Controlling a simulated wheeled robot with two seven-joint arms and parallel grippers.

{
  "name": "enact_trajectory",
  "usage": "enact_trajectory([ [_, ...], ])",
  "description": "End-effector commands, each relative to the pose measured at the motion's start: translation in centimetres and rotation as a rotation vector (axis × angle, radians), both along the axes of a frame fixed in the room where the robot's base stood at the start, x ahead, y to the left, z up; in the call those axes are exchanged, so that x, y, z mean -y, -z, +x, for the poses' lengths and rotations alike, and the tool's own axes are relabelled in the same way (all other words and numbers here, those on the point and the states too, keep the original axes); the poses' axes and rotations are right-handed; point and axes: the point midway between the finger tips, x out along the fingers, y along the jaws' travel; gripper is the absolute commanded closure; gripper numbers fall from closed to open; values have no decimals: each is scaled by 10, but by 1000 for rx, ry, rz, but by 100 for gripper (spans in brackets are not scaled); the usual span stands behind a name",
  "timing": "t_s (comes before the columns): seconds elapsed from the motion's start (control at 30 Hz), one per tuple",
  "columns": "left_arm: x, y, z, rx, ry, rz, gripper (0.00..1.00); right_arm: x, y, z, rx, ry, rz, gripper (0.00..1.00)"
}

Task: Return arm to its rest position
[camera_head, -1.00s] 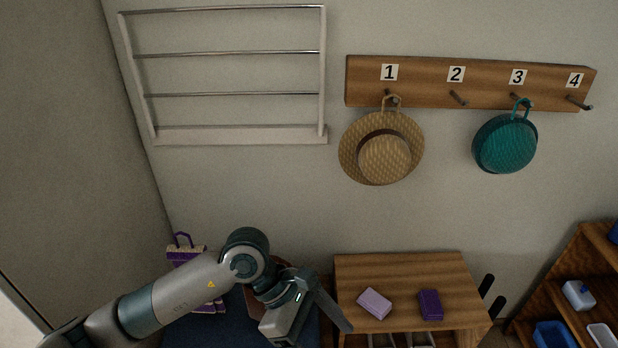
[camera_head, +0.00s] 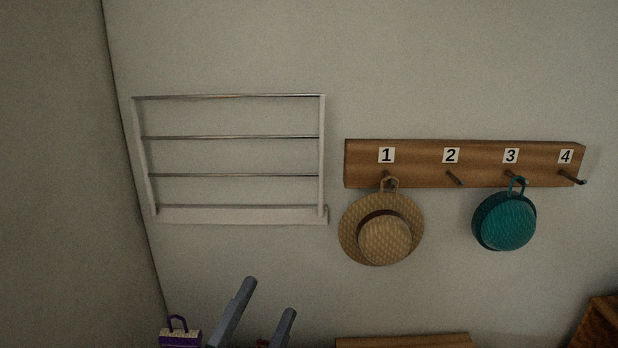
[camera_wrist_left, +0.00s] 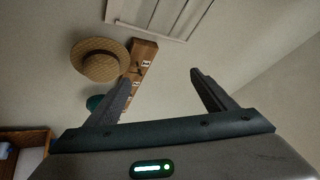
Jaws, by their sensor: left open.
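My left gripper (camera_head: 262,312) shows at the bottom of the head view, only its two grey fingers in the picture, pointing up. It is open with nothing between the fingers. In the left wrist view the two fingers (camera_wrist_left: 163,92) stand wide apart with bare wall between them. The rest of the left arm is out of the head view. My right gripper is in neither view.
A straw hat (camera_head: 384,232) hangs on peg 1 and a teal hat (camera_head: 505,222) on peg 3 of the wooden board (camera_head: 420,177). A white wall rack (camera_head: 240,215) hangs left. A purple-and-cream bag (camera_head: 180,338) is lower left. A wooden shelf top (camera_head: 405,342) shows below.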

Motion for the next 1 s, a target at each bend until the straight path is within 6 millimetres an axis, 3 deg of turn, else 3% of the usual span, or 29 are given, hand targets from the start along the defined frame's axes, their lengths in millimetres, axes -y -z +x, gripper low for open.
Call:
enact_trajectory([
  [0.03,-20,24,4,-117,-49,-65,23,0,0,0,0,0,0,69],
  [0.13,-57,76,6,-343,-142,-183,23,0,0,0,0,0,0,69],
  [0.27,-95,147,-10,-625,-255,-318,23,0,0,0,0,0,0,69],
  [0.37,-118,200,-36,-833,-337,-406,23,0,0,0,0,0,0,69],
  [0.53,-142,279,-102,-1169,-467,-530,23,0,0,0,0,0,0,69],
  [0.7,-150,323,-161,-1406,-556,-601,23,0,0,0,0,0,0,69],
  [1.0,-153,359,-240,-1674,-655,-661,23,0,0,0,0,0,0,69],
])
